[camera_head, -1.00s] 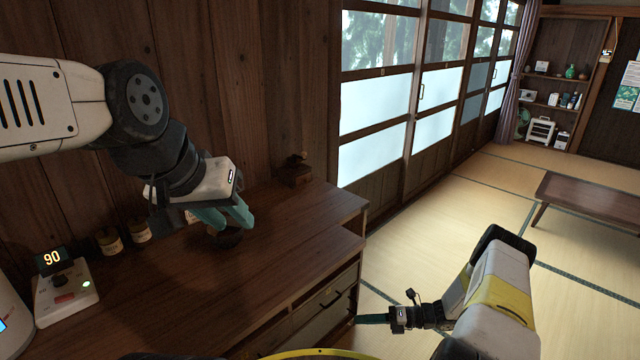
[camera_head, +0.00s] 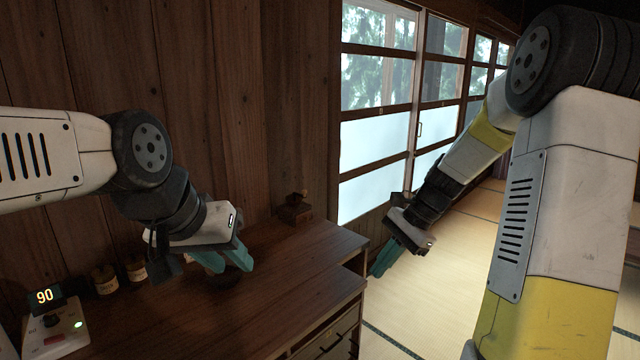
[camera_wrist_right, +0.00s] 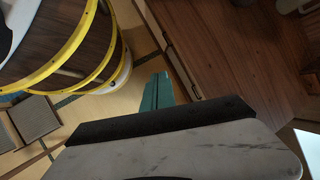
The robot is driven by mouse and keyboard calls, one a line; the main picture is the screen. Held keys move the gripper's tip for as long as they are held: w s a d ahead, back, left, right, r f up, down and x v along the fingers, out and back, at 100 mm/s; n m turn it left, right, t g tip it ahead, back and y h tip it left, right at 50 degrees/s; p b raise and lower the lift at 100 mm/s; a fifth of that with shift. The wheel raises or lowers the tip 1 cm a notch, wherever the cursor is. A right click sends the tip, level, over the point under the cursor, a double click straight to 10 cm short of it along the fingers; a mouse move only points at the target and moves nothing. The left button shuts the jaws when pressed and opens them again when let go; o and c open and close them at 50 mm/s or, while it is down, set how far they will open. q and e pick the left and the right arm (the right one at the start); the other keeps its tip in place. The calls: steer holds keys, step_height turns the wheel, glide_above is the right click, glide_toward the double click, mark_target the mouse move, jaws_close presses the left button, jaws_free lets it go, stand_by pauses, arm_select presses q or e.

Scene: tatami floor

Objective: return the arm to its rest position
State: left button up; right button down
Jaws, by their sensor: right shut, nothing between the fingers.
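My right arm is raised at the right of the head view, white and yellow with a dark wrist. Its gripper (camera_head: 381,264) has teal fingers, shut and empty, pointing down just off the right edge of the wooden counter. In the right wrist view the shut fingers (camera_wrist_right: 157,92) show above the floor, beside the wooden furniture. My left gripper (camera_head: 228,260) hangs low over the counter, its two teal fingers apart. A dark patch lies by its tips; I cannot tell whether it is a thing or shadow.
The wooden counter (camera_head: 270,305) fills the lower left, against a plank wall. A white device reading 90 (camera_head: 55,330), small jars (camera_head: 105,279) and a small wooden box (camera_head: 295,208) stand on it. Sliding glass doors (camera_head: 375,140) are behind; tatami floor (camera_head: 440,290) lies open right of the counter.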

steer(key=s+r+n+t+h, duration=0.4)
steer(key=s+r+n+t, duration=0.2)
steer(key=s+r+n, duration=0.6)
steer(key=s+r, duration=0.1)
steer(key=s, duration=0.4)
steer(key=shift+d+r+t, duration=0.2)
steer(key=shift+r+t, duration=0.05)
steer(key=shift+t, duration=0.05)
